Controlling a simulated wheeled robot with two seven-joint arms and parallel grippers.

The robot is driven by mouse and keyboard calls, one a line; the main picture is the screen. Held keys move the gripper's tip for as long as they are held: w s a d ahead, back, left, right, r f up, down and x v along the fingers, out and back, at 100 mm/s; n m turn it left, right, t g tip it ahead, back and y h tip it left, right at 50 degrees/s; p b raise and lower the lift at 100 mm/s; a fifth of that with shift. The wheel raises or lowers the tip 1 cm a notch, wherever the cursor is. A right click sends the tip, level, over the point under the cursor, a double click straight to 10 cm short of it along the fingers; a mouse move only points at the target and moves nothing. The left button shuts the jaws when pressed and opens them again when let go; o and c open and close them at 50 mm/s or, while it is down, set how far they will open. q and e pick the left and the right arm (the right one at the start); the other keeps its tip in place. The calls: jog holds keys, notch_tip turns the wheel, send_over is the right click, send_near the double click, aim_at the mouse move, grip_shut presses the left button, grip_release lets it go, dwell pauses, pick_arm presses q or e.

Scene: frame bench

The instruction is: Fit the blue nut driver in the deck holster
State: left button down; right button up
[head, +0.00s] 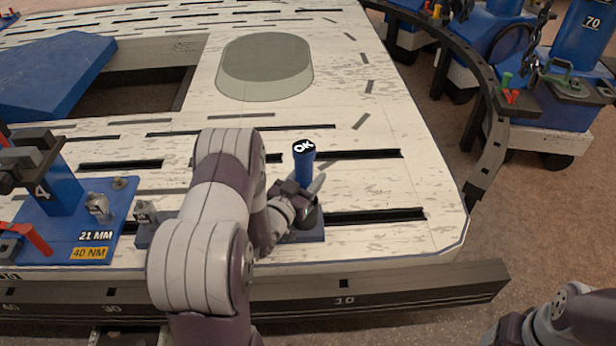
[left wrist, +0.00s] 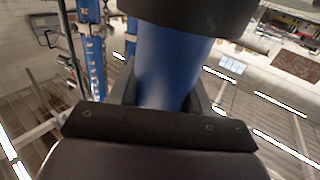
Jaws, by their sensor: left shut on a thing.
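The blue nut driver (head: 304,172) stands roughly upright above the white deck, its black top marked OK. My left gripper (head: 304,196) is shut on its blue body, below the black top. In the left wrist view the nut driver (left wrist: 170,65) fills the space between the two fingers. A low grey-blue block (head: 314,237), perhaps part of the deck holster, shows on the deck just under the gripper. My arm and hand hide most of it and the driver's lower end, so I cannot tell whether the driver is inside it. My right gripper is out of frame; only part of that arm shows.
The slotted white deck (head: 400,215) is clear right of the gripper. A blue fixture plate (head: 70,225) marked 21 MM and 40 NM, with a post and grey fittings, stands left. A dark numbered rail (head: 400,293) runs along the front edge. Blue carts stand beyond a curved rail (head: 485,150).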

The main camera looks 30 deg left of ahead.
pick_arm(q)
jog(key=shift+f+b, duration=1.15)
jog(key=shift+f, duration=0.25)
jog(key=shift+c, duration=2.1)
grip_release()
jog(key=shift+f, duration=0.1)
jog(key=s+p, duration=0.4)
jog(key=s, duration=0.8)
jog(key=shift+s+a, duration=0.3)
jog(key=shift+s, duration=0.05)
